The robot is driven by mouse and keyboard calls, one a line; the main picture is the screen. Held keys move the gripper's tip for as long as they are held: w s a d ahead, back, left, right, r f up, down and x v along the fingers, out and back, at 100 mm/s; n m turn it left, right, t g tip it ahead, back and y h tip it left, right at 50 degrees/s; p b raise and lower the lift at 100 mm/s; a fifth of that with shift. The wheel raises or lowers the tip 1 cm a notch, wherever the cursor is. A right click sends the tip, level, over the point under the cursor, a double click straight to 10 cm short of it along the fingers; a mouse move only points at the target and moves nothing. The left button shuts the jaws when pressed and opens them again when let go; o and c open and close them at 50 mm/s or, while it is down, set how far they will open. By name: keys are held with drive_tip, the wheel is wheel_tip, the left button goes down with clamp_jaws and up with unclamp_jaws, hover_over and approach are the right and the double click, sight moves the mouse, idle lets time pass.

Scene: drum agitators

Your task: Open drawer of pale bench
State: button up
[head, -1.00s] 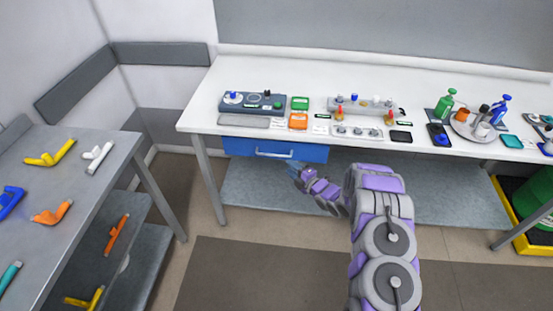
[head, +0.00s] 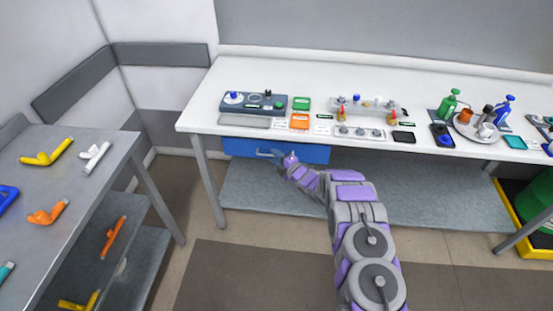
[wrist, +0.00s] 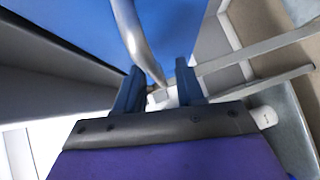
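The pale bench (head: 330,75) has a blue drawer (head: 240,147) under the left part of its top. The drawer looks closed, its front under the bench edge. A metal bar handle (head: 265,153) is on its front. My gripper (head: 279,154) is at the right end of the handle and hides that end. In the wrist view, the two dark blue fingers of my gripper (wrist: 159,67) are apart. The handle (wrist: 133,30) runs down between them over the blue drawer front (wrist: 70,45). A gap shows beside the bar, and I cannot tell whether either finger touches it.
A control panel (head: 252,103), valve blocks and bottles stand on the bench top. A lower shelf (head: 270,190) lies below the drawer. A grey table (head: 75,175) with coloured pipe pieces stands at the left. Open floor (head: 225,260) lies in front of the bench.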

drive_tip(key=shift+d, duration=0.15)
clamp_jaws()
drive_tip(key=shift+s, duration=0.1)
idle(0.3)
